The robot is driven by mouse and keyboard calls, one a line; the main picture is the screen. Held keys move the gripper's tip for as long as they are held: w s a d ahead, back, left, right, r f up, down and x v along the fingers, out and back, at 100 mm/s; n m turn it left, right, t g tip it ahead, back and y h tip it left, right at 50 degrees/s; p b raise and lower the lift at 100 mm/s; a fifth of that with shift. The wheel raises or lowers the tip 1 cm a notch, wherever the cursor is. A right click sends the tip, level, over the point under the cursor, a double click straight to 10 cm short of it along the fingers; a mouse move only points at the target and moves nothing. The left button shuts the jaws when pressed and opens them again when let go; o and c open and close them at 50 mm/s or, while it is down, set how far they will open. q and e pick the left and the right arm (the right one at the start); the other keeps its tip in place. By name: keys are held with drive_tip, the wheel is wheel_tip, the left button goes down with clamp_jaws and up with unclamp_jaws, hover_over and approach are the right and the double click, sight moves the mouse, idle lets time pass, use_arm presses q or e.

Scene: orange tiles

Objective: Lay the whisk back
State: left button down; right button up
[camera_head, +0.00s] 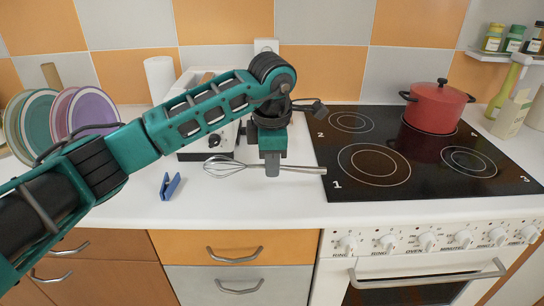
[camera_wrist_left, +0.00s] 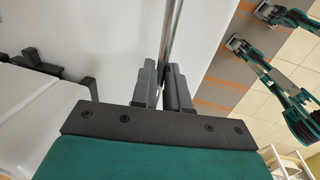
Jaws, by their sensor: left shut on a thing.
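The whisk (camera_head: 222,167) has a wire head toward the left and a thin metal handle toward the right. It lies level, at or just above the white counter; I cannot tell if it touches. My left gripper (camera_head: 272,168) points down and is shut on the handle, near the middle of the whisk. In the left wrist view, the handle (camera_wrist_left: 171,35) runs up from between the dark fingers of my left gripper (camera_wrist_left: 163,88). The fingers hide a short part of the handle. My right gripper does not show in the head view.
A blue clip (camera_head: 170,186) lies on the counter (camera_head: 240,205) front left of the whisk. A white appliance (camera_head: 195,150) stands behind. The black hob (camera_head: 395,150), with a red pot (camera_head: 436,108), is at the right, close to the handle end. Plates (camera_head: 92,112) stand at the left.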

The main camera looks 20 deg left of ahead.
use_arm(q)
wheel_tip(320, 180, down, 4)
drive_tip(key=shift+r+b, duration=0.1)
drive_tip(key=shift+b, duration=1.05)
drive_tip(key=shift+f, duration=0.4)
drive_tip(key=shift+f+b, duration=0.25)
drive_tip(key=shift+b, duration=0.15)
drive_tip(key=shift+f, duration=0.15)
drive_tip(key=c, duration=1.1)
unclamp_jaws()
drive_tip(key=shift+o, duration=0.2)
wheel_tip(320, 180, up, 13)
drive_tip(key=s, duration=0.2)
drive_tip(key=shift+d, duration=0.25)
